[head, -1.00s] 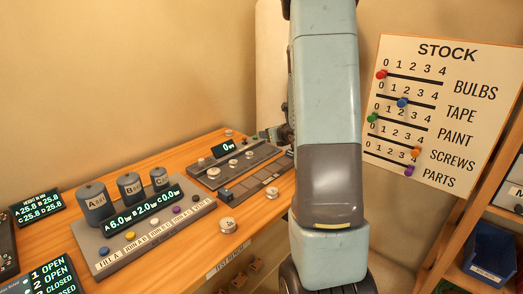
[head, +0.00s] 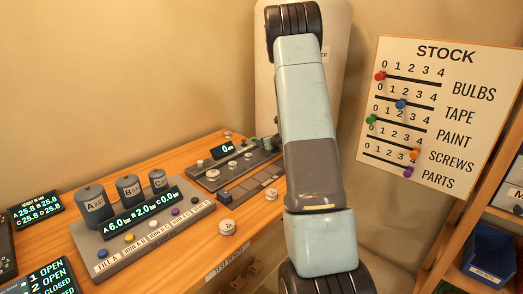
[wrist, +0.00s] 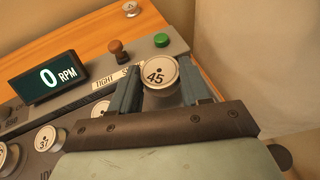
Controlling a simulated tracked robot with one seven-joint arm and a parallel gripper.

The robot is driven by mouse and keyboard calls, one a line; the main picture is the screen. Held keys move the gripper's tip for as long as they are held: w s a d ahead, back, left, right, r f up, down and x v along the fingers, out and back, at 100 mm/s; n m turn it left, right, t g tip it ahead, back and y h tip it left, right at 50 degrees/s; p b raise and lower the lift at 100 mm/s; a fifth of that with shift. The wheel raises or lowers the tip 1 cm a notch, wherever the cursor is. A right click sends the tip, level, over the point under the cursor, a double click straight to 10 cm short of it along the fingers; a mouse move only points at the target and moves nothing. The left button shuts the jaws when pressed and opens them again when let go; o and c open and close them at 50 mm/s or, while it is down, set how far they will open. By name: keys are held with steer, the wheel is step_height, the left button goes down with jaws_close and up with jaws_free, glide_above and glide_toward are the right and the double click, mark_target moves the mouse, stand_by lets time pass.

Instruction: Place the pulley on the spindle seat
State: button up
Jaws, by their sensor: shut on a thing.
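A round pale pulley marked 45 (wrist: 160,74) sits between the two fingers of my gripper (wrist: 162,82) in the wrist view. The fingers are shut on its sides. It is over the grey machine (wrist: 75,110) with the RPM display. In the head view the gripper end is at the machine's right end, mostly hidden behind my arm. I cannot make out the spindle seat; whether the pulley touches anything below is hidden. Another disc, marked 31 (wrist: 46,138), is on the machine to the left.
The RPM display (wrist: 44,77) reads 0. A brown knob (wrist: 118,51) and a green button (wrist: 161,40) stand just beyond the pulley. A loose disc (head: 227,227) lies near the bench's front edge. The tank console (head: 150,232) is at left.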

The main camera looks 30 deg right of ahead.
mark_target(265, 153)
steer(key=shift+w+f, duration=0.2)
steer(key=shift+f, duration=1.55)
steer(key=o, duration=1.1)
steer(key=shift+f, duration=0.1)
steer(key=shift+c, duration=0.2)
